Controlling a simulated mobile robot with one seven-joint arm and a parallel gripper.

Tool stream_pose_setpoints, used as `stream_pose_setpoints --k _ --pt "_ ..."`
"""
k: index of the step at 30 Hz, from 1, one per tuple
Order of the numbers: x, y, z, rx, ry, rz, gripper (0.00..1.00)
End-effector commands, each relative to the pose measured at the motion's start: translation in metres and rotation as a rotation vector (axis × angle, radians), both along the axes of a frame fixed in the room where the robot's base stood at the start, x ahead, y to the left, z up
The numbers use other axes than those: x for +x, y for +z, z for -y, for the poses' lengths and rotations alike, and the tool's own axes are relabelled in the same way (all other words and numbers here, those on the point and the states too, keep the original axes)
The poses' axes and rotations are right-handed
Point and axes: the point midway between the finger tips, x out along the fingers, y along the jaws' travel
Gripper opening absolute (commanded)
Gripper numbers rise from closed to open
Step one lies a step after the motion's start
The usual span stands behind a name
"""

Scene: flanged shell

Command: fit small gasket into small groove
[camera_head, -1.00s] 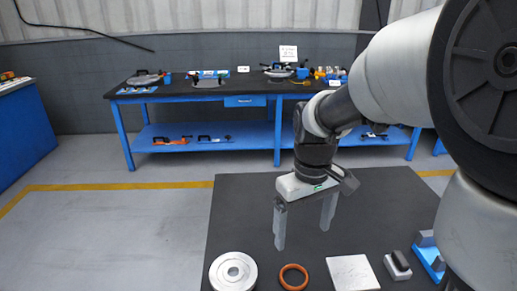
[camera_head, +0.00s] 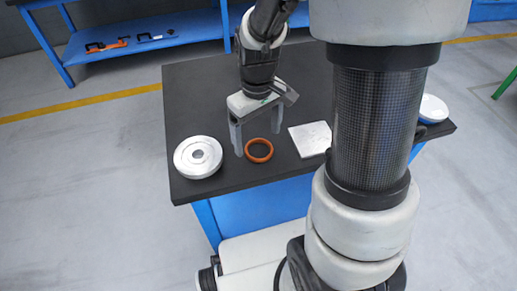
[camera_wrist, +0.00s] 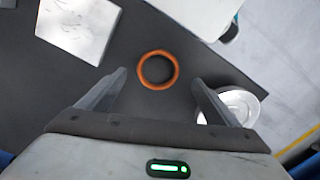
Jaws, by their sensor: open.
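The small gasket is likely the orange ring (camera_head: 261,161), lying flat on the dark table. It also shows in the wrist view (camera_wrist: 141,67), between and just beyond my fingertips. My gripper (camera_head: 256,144) is open and empty, pointing down beside and above the ring; its fingertips also show in the wrist view (camera_wrist: 159,78). The round silver flanged shell (camera_head: 184,162) sits left of the ring in the head view, with a raised middle and a hole. In the wrist view the shell (camera_wrist: 247,103) is partly hidden behind my right finger. Its small groove is too small to make out.
A pale square plate (camera_head: 310,139) lies just right of the ring. The dark table (camera_head: 190,100) is bare behind my gripper. A blue bench (camera_head: 130,38) stands behind.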

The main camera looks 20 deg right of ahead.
Motion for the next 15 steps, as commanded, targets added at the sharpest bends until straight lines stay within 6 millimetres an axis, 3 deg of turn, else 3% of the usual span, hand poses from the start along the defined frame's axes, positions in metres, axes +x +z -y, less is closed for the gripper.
stream_pose_setpoints --k 1,6,14,15 --pt "-0.001 -0.012 0.003 0.0 -0.002 -0.002 0.85" --pt "-0.001 -0.036 0.005 -0.001 0.001 -0.002 0.85" --pt "0.0 -0.038 0.005 -0.001 0.0 0.001 0.85" --pt "0.0 -0.038 0.005 -0.001 0.0 0.001 0.78"
